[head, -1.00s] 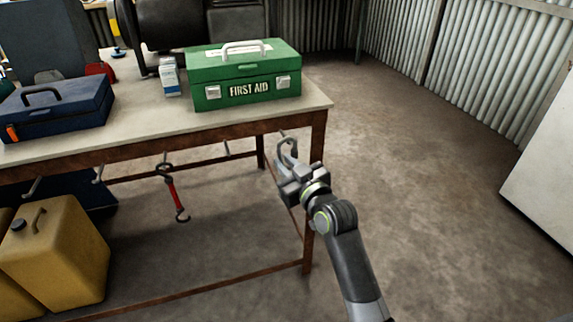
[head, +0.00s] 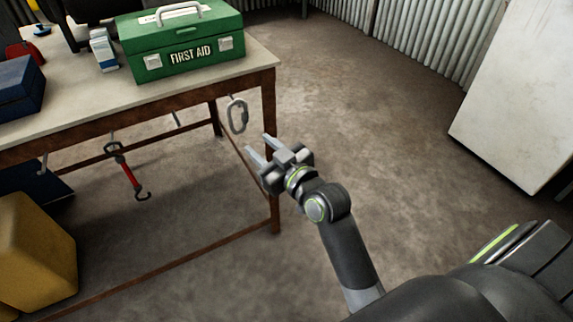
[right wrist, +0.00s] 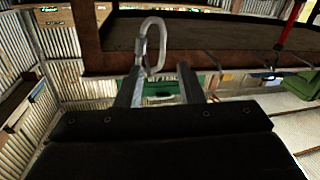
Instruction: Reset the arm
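My right gripper (head: 257,145) is open and empty, in front of the table's right front corner. A grey metal carabiner (head: 245,117) hangs from a hook under the table's front edge. It is just beyond my right fingertips and looks apart from them in the head view. In the right wrist view the carabiner (right wrist: 163,45) shows beyond the two spread fingers (right wrist: 160,80), near the left finger's tip. My left gripper is not in view.
The table (head: 85,100) holds a green first aid box (head: 190,48), a small white-blue carton (head: 103,50) and a blue case (head: 18,88). A red-handled hook tool (head: 126,172) hangs below its edge. A yellow can (head: 35,250) stands lower left. Floor right of the table is clear; a white cabinet (head: 515,100) stands beyond.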

